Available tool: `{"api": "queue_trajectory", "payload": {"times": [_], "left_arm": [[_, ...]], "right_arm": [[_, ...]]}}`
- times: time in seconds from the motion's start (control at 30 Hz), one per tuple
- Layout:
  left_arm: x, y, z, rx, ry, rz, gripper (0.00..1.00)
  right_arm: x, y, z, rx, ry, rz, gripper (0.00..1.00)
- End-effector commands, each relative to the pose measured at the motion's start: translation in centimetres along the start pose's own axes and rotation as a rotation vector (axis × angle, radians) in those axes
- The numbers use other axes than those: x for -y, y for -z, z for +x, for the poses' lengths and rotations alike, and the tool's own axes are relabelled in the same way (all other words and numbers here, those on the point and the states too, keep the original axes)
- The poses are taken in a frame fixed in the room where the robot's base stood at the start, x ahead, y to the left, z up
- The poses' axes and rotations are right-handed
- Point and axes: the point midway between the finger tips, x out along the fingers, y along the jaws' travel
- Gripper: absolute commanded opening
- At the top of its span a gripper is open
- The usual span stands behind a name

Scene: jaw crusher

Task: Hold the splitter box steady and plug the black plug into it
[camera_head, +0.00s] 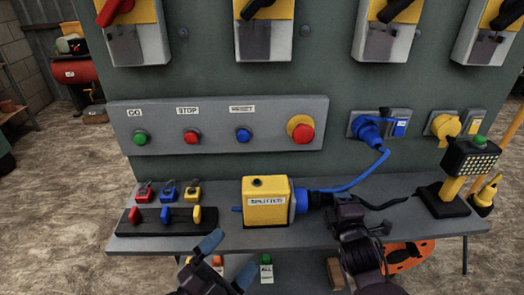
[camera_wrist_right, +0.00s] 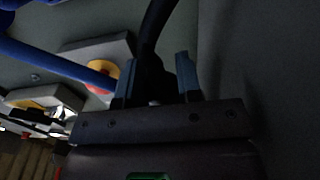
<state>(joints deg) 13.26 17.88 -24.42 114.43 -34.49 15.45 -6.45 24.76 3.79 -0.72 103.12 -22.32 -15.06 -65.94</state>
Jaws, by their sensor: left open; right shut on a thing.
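The yellow splitter box (camera_head: 265,203), labelled SPLITTER, stands on the grey shelf. A blue socket (camera_head: 299,202) faces right from its side. The black plug (camera_head: 320,199) is at the socket's mouth, in line with it; I cannot tell how far it is inserted. My right gripper (camera_head: 347,207) is shut on the black plug, right of the box; its fingers hide part of it. In the right wrist view, a black body and cable (camera_wrist_right: 152,68) lie between the fingers. My left gripper (camera_head: 228,258) is open and empty, below and left of the box, apart from it.
The grey shelf (camera_head: 220,240) also carries a rack with coloured switches (camera_head: 166,218) at left and a lamp stand (camera_head: 450,195) at right. A blue cable (camera_head: 350,185) runs behind the right gripper to a blue wall plug (camera_head: 367,130). A button panel (camera_head: 220,122) is behind.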

Motion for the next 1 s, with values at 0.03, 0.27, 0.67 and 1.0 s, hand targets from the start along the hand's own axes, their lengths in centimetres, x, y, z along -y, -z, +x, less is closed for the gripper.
{"api": "queue_trajectory", "payload": {"times": [0.03, 0.27, 0.67, 1.0], "left_arm": [[0.1, 1.0, 1.4, -0.073, -0.012, 0.051, 0.96], [-0.2, 5.4, 5.9, -0.389, -0.072, 0.277, 0.96], [-2.4, 10.8, 10.0, -0.919, -0.222, 0.687, 0.96], [-3.9, 11.3, 11.6, -1.330, -0.420, 1.046, 0.96]], "right_arm": [[-0.1, 0.0, 0.0, 0.000, -0.001, 0.000, 0.07], [-0.1, 0.0, 0.0, 0.000, -0.001, 0.000, 0.07], [-0.1, 0.0, 0.0, 0.000, -0.001, 0.000, 0.07], [-0.1, 0.0, 0.0, 0.000, -0.001, 0.000, 0.07]]}}
